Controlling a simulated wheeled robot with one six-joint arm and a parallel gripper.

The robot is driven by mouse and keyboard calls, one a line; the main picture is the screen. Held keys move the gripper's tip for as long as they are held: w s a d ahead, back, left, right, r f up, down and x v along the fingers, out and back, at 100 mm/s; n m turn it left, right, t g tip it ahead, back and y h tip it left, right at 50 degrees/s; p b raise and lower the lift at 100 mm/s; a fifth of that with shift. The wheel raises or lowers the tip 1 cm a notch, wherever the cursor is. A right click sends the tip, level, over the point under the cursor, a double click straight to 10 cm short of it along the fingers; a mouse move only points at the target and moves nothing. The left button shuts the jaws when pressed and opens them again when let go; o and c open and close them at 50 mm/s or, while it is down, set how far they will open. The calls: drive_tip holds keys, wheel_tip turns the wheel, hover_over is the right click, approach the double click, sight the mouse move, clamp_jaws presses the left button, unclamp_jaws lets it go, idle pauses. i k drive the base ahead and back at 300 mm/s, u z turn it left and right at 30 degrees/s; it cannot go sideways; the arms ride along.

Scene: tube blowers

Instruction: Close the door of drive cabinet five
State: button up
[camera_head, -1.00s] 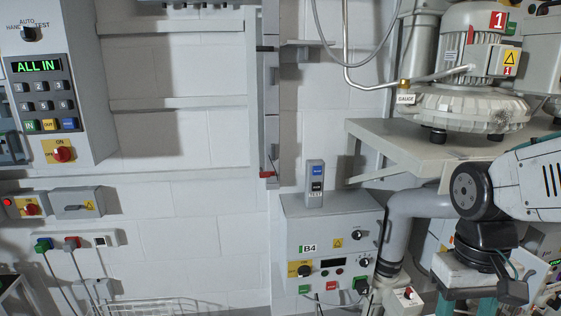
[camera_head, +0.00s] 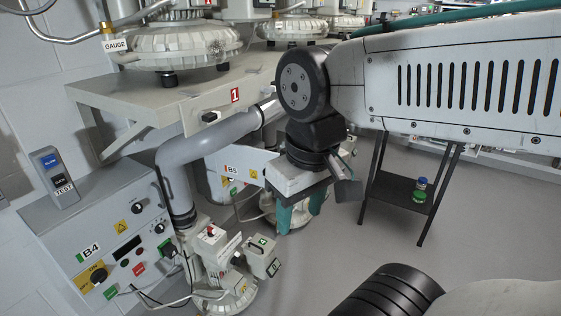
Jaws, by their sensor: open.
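The cabinet marked B5 (camera_head: 246,160) shows in the middle of the head view, behind a grey bent pipe and partly hidden by my gripper. It has a pale front with a B5 label and yellow marks below it. I cannot tell how far its door stands open, as its right side is covered. My gripper (camera_head: 299,215) has teal fingers that point down and stand apart with nothing between them. It is in front of and to the right of the cabinet in the picture; I see no clear contact.
Cabinet B4 (camera_head: 105,232) is at the left against the wall. The grey pipe (camera_head: 205,147) bends down to a blower (camera_head: 222,268) below. A black stand (camera_head: 408,192) holds small jars at the right. Grey floor (camera_head: 350,255) is clear.

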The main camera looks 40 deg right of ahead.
sight(249, 169)
drive_tip(key=z, duration=0.55)
drive_tip(key=k, duration=1.2)
drive_tip(key=z, duration=0.65)
drive_tip(key=i, duration=1.25)
drive_tip(key=u, duration=0.7)
